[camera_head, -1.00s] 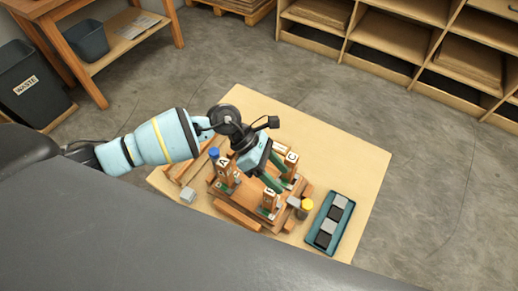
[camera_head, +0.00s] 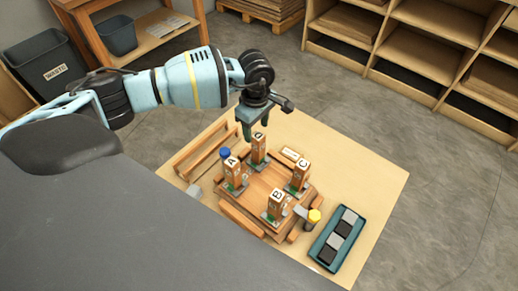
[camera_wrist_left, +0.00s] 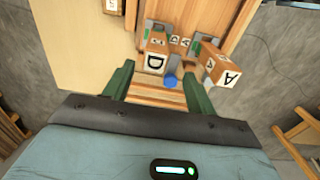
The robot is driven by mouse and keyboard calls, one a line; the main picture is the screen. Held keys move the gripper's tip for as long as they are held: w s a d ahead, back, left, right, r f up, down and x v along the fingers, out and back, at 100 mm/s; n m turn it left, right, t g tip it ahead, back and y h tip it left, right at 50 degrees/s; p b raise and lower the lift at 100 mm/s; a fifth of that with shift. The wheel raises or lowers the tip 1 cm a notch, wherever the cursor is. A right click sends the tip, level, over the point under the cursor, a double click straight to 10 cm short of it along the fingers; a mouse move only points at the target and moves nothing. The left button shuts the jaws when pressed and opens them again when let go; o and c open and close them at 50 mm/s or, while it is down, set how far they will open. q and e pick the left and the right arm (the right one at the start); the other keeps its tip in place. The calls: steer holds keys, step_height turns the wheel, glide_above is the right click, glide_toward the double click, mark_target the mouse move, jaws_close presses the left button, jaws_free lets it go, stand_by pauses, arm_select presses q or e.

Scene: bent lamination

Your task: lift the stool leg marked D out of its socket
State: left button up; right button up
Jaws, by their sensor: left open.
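The stool leg marked D (camera_head: 259,146) stands upright in its socket at the far corner of the wooden stool seat (camera_head: 266,186). In the left wrist view the D leg (camera_wrist_left: 156,55) shows its lettered end ahead of my fingers. My left gripper (camera_head: 256,127) is open above and behind leg D in the head view, its green fingers (camera_wrist_left: 158,88) apart with nothing between them. Leg A (camera_head: 233,171), leg B (camera_head: 276,204) and leg C (camera_head: 300,174) also stand in the seat. My right gripper is not in view.
A blue-capped item (camera_head: 225,154) stands close to legs A and D. A yellow-capped bottle (camera_head: 313,218) and a teal tray (camera_head: 337,238) of dark and grey blocks lie to the right. The table (camera_head: 365,175) is clear at the far right.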

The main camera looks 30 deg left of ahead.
mark_target(258, 136)
arm_select(q)
steer(key=shift+w+d+f, duration=0.1)
steer(key=shift+w+f, duration=0.1)
steer(key=shift+f, duration=1.45)
steer(key=shift+w+f, duration=0.15)
steer(key=shift+f, duration=1.45)
jaws_close()
